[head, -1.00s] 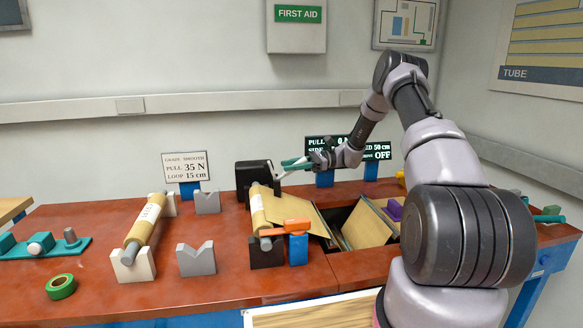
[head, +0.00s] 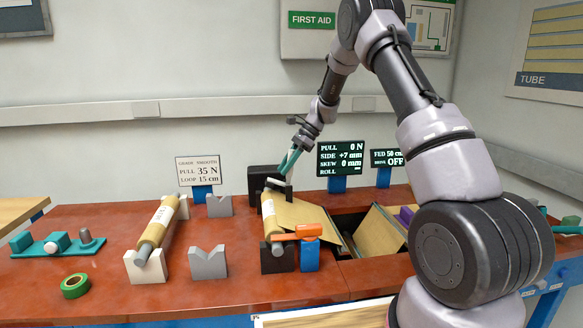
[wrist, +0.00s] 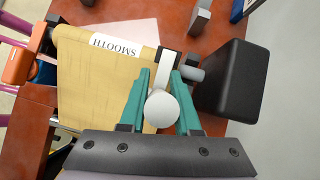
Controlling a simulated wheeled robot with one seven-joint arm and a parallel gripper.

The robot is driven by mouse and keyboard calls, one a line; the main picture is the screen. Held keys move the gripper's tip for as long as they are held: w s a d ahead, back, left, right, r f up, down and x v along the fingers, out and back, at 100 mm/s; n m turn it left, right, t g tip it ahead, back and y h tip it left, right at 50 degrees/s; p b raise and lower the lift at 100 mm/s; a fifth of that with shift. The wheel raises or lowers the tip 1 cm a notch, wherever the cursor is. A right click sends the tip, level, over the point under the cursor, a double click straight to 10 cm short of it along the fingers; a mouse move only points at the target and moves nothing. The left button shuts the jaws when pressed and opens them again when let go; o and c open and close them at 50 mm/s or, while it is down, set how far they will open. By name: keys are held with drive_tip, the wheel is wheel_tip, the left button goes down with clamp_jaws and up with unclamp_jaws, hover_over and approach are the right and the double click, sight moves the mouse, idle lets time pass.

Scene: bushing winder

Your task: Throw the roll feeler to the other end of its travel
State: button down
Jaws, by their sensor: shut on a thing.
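The roll feeler appears to be the white lever (wrist: 170,64) with a round white knob (wrist: 161,109), mounted on a grey shaft beside a black housing (wrist: 235,82). In the head view the white lever (head: 276,184) is small, just above the far end of the tan roll (head: 268,212). My gripper (wrist: 160,100) has its two teal fingers on either side of the knob, shut on it. In the head view my gripper (head: 288,164) reaches down from above right. The roll, labelled SMOOTH, lies beside the lever in the wrist view (wrist: 95,75).
An orange lever (head: 298,231) on a blue post stands at the roll's near end. A second roll (head: 158,222) rests on V-blocks at left. A lit display (head: 341,159) stands behind, reading PULL 0 N, SIDE +7 mm. A bin with tan sheets (head: 378,235) lies right.

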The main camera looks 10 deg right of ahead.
sight(274, 181)
drive_tip(key=a+h, duration=0.2)
drive_tip(key=h, duration=0.1)
drive_tip(key=shift+f, duration=0.2)
drive_tip(key=shift+a+f+h, duration=0.2)
drive_tip(key=shift+a+h, duration=0.2)
drive_tip(key=shift+h, duration=0.3)
drive_tip(key=shift+f, duration=0.1)
drive_tip(key=c, duration=0.6)
unclamp_jaws()
drive_tip(key=v, duration=1.1)
drive_tip(key=shift+a, duration=0.1)
